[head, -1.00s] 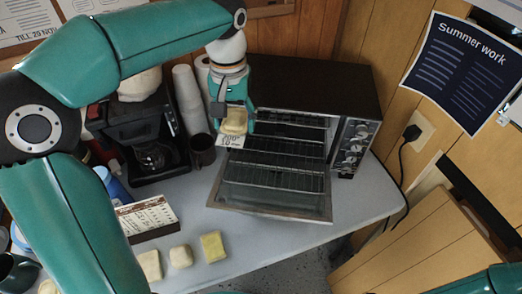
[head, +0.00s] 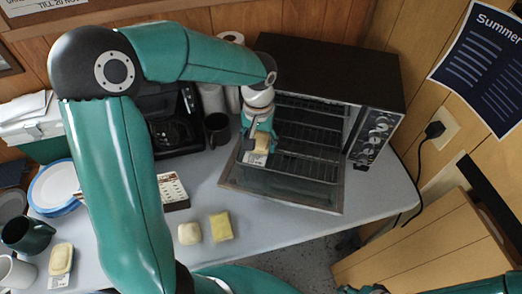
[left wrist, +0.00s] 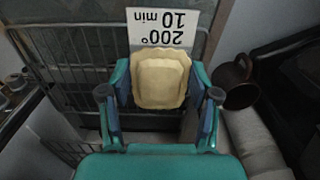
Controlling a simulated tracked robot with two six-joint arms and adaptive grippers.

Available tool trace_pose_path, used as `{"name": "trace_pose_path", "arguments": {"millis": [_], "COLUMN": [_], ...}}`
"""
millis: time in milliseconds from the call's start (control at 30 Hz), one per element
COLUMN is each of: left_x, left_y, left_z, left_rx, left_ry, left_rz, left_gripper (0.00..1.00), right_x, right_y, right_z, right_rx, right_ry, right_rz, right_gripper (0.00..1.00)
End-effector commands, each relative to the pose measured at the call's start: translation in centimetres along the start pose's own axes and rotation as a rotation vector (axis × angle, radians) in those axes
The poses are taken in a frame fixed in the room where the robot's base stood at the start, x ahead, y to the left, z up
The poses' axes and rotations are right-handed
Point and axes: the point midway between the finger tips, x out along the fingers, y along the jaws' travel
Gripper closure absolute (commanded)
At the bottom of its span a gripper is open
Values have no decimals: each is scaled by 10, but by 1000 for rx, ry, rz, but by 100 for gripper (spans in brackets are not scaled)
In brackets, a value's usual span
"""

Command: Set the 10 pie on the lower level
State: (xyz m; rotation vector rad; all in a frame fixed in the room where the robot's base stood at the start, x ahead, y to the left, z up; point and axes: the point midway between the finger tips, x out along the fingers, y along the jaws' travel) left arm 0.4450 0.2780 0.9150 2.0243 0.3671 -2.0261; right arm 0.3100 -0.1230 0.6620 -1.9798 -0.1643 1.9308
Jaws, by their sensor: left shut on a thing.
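My left gripper (head: 260,142) is shut on a pale square pie (head: 262,144), which also shows between the fingers in the left wrist view (left wrist: 160,78). A white card (left wrist: 162,28) beside the pie reads "200° 10 min". The toaster oven (head: 330,65) stands with its glass door (head: 285,184) folded down. An upper wire rack (head: 310,108) and a lower wire rack (head: 305,140) show inside. The pie is above the door's left part, in front of the oven's left side. Only a dark and teal part of my right arm shows at the bottom edge.
A pale pie (head: 189,233) and a yellow block (head: 220,226) lie on the counter (head: 270,225) before the door. Another pie (head: 61,258) with a card lies bottom left. A dark mug (head: 217,128) stands close left of my gripper.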

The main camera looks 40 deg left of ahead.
Motion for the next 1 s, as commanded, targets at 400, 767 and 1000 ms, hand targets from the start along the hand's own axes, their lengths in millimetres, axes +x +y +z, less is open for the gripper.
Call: {"name": "trace_pose_path", "arguments": {"millis": [400,767,1000], "left_x": [42,43,43], "left_y": [0,0,1], "left_z": [0,0,0], "left_rx": [0,0,1], "left_ry": [-1,-1,-1], "left_rz": [1,1,1], "left_gripper": [77,27,13], "right_x": [-1,1,1], "right_y": [0,0,0], "right_z": [0,0,0], "right_rx": [0,0,0], "right_ry": [0,0,0], "right_rz": [0,0,0], "right_gripper": [60,60,60]}}
